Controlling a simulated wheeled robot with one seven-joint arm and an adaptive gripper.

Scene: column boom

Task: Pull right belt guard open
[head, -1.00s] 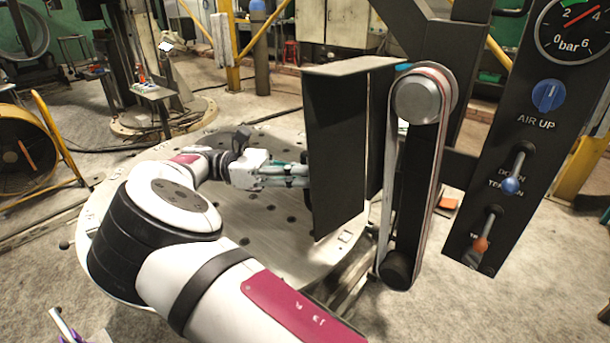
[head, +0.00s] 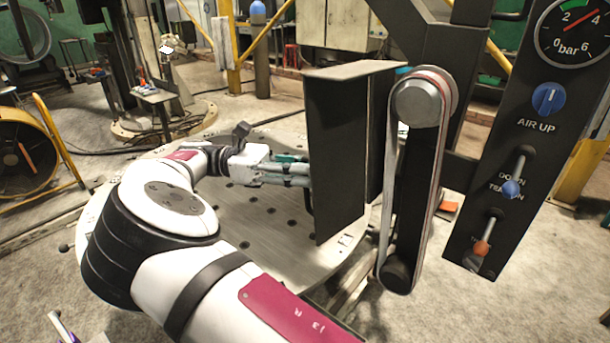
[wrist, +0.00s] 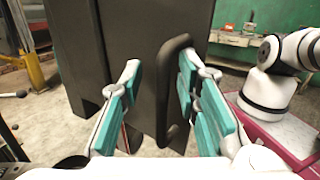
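The right belt guard (head: 338,160) is a dark upright panel with a bent top edge, standing left of the belt (head: 386,190) in the head view. My gripper (head: 306,176) is at its left face, with the fingertips partly hidden against it. In the wrist view the guard (wrist: 135,50) fills the middle and carries a dark bar handle (wrist: 166,92). My gripper (wrist: 162,108) has its teal-padded fingers spread, one on each side of the handle. The handle is nearer the right finger, and I cannot tell whether they touch.
A control panel (head: 463,235) with a gauge, knob and levers stands right of the belt. A round plate (head: 265,215) with holes lies below my arm. A yellow fan (head: 22,150) stands at far left. Open floor lies around the plate.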

